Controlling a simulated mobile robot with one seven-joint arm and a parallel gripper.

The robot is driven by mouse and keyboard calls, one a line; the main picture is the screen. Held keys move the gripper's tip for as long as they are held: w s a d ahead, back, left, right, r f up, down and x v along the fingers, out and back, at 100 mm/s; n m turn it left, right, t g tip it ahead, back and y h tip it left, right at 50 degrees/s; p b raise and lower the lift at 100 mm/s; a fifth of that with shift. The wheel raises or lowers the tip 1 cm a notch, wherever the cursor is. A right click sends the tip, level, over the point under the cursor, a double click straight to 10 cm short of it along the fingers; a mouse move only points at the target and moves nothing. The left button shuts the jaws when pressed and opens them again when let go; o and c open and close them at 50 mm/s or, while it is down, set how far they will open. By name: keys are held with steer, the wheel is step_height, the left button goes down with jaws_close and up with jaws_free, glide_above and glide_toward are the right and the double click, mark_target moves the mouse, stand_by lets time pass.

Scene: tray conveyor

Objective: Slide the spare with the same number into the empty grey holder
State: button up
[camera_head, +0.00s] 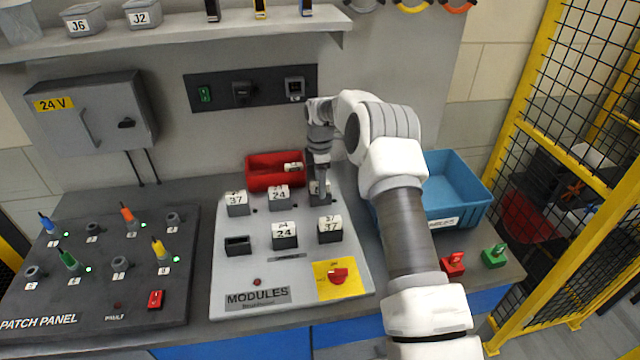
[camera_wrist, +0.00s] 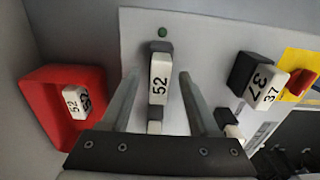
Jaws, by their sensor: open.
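The grey modules panel (camera_head: 225,285) holds numbered white-faced modules in dark holders. My gripper (camera_head: 320,188) is open over the top-right holder. In the wrist view my gripper (camera_wrist: 158,80) has one finger on each side of a module marked 52 (camera_wrist: 160,82), with gaps showing on both sides. An empty dark grey holder (camera_head: 238,245) is at the panel's lower left. Other modules are 37 (camera_head: 237,202) and 24 (camera_head: 279,196) in the top row, and 24 (camera_head: 284,235) and 37 (camera_head: 330,229) in the bottom row. Another module marked 52 (camera_wrist: 73,101) lies in the red bin.
The red bin (camera_head: 262,182) stands behind the panel; it shows at left in the wrist view (camera_wrist: 45,80). A blue crate (camera_head: 465,195) is to the right, partly behind my arm. A yellow plate with a red switch (camera_head: 338,276) is at the panel's front. The patch panel (camera_head: 90,300) is left.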

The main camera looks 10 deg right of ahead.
step_height(320, 180, up, 12)
steer(key=shift+b, duration=0.35)
steer(key=s+a+r+m+t, duration=0.1)
steer(key=s+r+m+t, duration=0.2)
steer(key=s+r+m, duration=1.05)
steer(key=s+d+m+t, duration=0.1)
steer(key=s+m, duration=0.3)
steer(key=s, duration=2.5)
steer(key=shift+r+t, duration=0.45)
steer(key=shift+t, duration=0.35)
steer(key=shift+m, duration=0.25)
